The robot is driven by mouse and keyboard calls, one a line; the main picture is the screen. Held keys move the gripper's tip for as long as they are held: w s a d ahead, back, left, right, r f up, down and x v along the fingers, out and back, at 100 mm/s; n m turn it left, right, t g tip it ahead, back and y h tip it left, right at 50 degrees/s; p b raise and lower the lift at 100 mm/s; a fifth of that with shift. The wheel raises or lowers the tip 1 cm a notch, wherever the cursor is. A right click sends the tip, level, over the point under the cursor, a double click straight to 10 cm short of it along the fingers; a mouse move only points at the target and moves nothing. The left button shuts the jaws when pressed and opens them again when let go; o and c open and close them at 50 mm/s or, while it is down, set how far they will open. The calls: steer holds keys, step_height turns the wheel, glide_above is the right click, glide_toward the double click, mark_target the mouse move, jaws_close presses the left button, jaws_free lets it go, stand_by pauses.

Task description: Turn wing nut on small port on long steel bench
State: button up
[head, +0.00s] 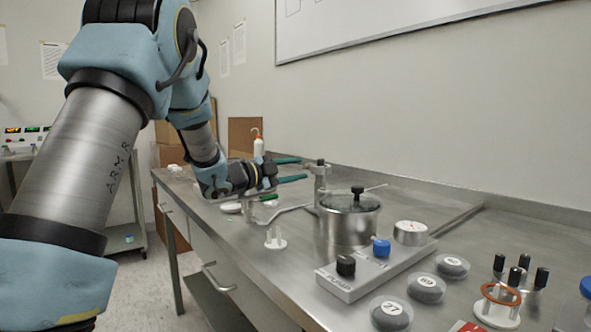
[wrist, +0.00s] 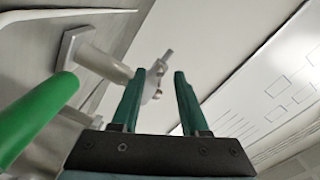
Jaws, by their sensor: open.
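The small port (head: 320,174) is a short steel post with a clamped top beside the steel chamber (head: 349,222) on the long steel bench (head: 240,250). My gripper (head: 303,168) is open, its two green fingers pointing right at the port's top. In the wrist view, the steel port (wrist: 108,66) reaches from the left toward my gripper (wrist: 160,75). Its clamp end (wrist: 152,88), with a small metal stem (wrist: 166,58), shows between and beyond the fingers. I cannot tell whether they touch. The wing nut's shape is too small to make out clearly.
A green handle (wrist: 38,118) lies close at left in the wrist view. A white bottle (head: 258,148) stands behind my gripper. A block with black and blue knobs (head: 362,273), a round gauge (head: 411,233) and several labelled discs (head: 427,288) occupy the bench's near right.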

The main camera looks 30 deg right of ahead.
jaws_close()
stand_by(0.3)
stand_by(0.4)
